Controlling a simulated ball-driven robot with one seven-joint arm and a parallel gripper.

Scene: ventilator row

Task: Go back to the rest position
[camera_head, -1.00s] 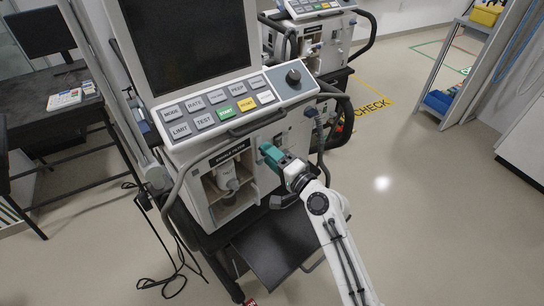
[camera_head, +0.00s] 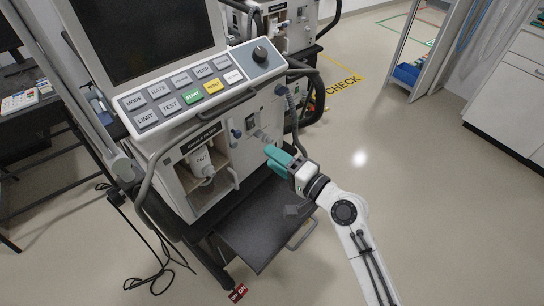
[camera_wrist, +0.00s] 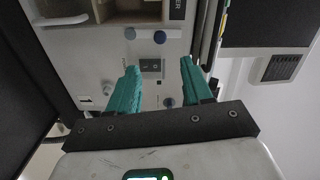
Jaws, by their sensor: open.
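My gripper (camera_head: 278,160) has teal fingers and is in front of the ventilator (camera_head: 180,160), near the lower right of its front face. In the wrist view my gripper (camera_wrist: 160,80) is open, with its two teal fingers apart and nothing between them. Behind the gap a dark rocker switch (camera_wrist: 151,66) shows on the ventilator's front panel. I cannot tell how far the fingertips are from the panel.
A black shelf (camera_head: 262,222) with a handle sticks out below the gripper. A keypad (camera_head: 190,90) and a dark screen (camera_head: 140,35) are above. A second ventilator (camera_head: 285,25) stands behind. Open floor (camera_head: 400,150) lies to the right. Cables (camera_head: 158,262) lie at lower left.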

